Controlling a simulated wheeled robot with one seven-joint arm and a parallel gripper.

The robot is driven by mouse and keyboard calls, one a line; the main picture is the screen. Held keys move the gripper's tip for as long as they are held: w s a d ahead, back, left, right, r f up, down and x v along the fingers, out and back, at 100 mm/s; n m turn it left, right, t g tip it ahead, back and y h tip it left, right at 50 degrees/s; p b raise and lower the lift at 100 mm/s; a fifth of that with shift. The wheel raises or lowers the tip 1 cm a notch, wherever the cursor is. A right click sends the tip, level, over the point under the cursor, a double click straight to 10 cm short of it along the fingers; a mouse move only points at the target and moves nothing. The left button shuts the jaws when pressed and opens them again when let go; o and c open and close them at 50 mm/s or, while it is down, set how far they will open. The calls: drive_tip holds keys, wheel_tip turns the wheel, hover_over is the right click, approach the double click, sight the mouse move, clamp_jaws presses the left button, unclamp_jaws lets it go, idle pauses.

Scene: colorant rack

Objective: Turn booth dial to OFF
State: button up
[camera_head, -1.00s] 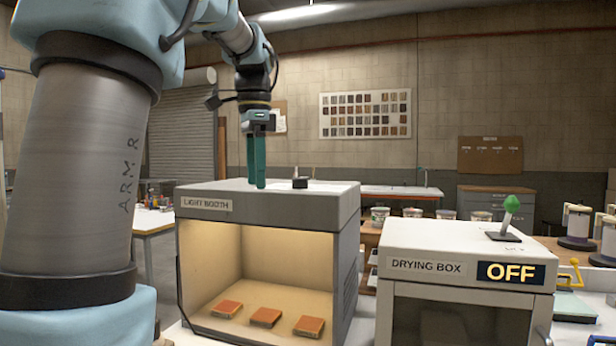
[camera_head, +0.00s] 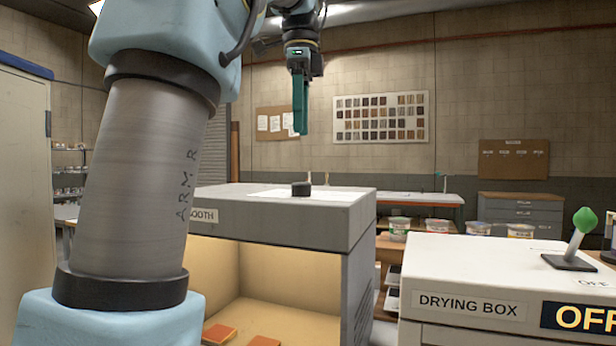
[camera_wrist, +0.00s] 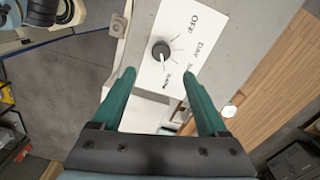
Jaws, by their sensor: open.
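The booth dial (camera_head: 301,189) is a small black round knob on top of the grey light booth (camera_head: 350,230), whose inside glows warm. In the wrist view the dial (camera_wrist: 160,50) sits on a white label plate (camera_wrist: 185,35) reading OFF, DAY and further words too small to read.
A white drying box (camera_head: 470,265) with a green-knobbed lever (camera_head: 580,230) and an OFF sign stands right of the booth. Orange-brown sample blocks (camera_head: 220,333) lie inside the booth. Paint tubs (camera_head: 399,228) stand behind. The air around my gripper is clear.

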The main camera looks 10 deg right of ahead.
sight(301, 190)
wheel_tip(301, 190, down, 11)
drive_tip(key=shift+r+b, duration=0.1)
drive_tip(key=shift+b, duration=0.3)
clamp_jaws()
idle(0.7)
